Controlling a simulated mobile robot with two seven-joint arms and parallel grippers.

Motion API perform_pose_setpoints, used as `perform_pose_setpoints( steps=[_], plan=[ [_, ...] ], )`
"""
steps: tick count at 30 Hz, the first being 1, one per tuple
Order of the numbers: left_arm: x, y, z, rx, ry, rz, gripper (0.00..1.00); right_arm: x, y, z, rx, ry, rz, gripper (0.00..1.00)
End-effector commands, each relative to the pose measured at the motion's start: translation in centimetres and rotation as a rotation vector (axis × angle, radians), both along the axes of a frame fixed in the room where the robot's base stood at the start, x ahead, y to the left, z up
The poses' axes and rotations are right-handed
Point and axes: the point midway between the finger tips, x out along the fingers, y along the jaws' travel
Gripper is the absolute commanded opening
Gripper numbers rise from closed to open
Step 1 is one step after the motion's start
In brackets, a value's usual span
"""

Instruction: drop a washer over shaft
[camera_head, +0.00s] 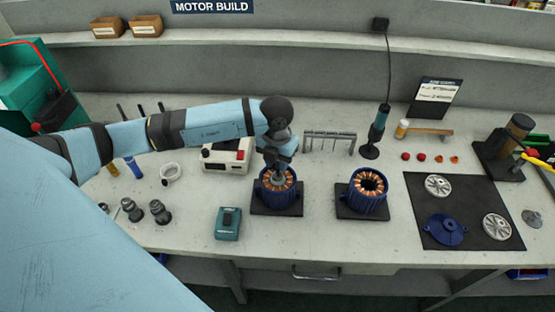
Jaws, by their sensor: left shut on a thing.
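My left arm reaches in from the left. My left gripper (278,165) points down over the left blue motor housing (273,192), which sits on a black base plate. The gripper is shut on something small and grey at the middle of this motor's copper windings. The washer cannot be made out clearly, and the shaft is mostly hidden by the gripper. A second blue motor housing (367,197) with copper windings stands to the right on its own black plate (348,211). My right gripper is not in view.
A teal box-shaped device (228,224) lies left of the left motor. A dark mat (462,213) at right holds silver discs and a blue flange. The front middle of the bench is clear.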

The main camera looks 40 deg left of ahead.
Motion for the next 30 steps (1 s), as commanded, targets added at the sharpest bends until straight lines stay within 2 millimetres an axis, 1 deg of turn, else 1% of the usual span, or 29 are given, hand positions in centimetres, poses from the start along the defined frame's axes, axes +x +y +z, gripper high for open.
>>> perform_pose_setpoints(
  steps=[6,9,10,13,14,19,20,21,22,30],
  plan=[
    [0.00,0.00,-0.76,0.000,0.000,0.000,0.17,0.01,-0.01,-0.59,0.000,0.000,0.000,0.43],
    [0.00,0.00,-0.64,0.000,0.000,0.000,0.17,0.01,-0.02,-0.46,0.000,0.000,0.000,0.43],
    [0.00,0.00,-0.64,0.000,0.000,0.000,0.33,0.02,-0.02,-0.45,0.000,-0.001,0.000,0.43],
    [0.00,-0.01,-0.63,0.000,0.000,0.000,0.56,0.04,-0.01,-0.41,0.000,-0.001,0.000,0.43],
    [0.00,-0.01,-0.63,0.000,0.000,0.000,0.60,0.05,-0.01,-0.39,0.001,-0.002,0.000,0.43],
    [0.00,0.00,-0.63,0.000,0.000,0.000,0.60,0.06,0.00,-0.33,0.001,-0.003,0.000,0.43],
    [0.00,0.00,-0.63,0.000,0.000,0.000,0.63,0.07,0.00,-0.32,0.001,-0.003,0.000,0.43],
    [0.00,0.00,-0.63,0.000,0.000,0.000,0.72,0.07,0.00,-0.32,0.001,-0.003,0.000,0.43],
    [0.00,0.00,-0.63,0.000,0.000,0.000,0.73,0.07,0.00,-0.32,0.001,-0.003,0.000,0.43],
    [0.01,0.00,-0.54,0.000,0.000,0.000,0.73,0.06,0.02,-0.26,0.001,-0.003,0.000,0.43]
  ],
)
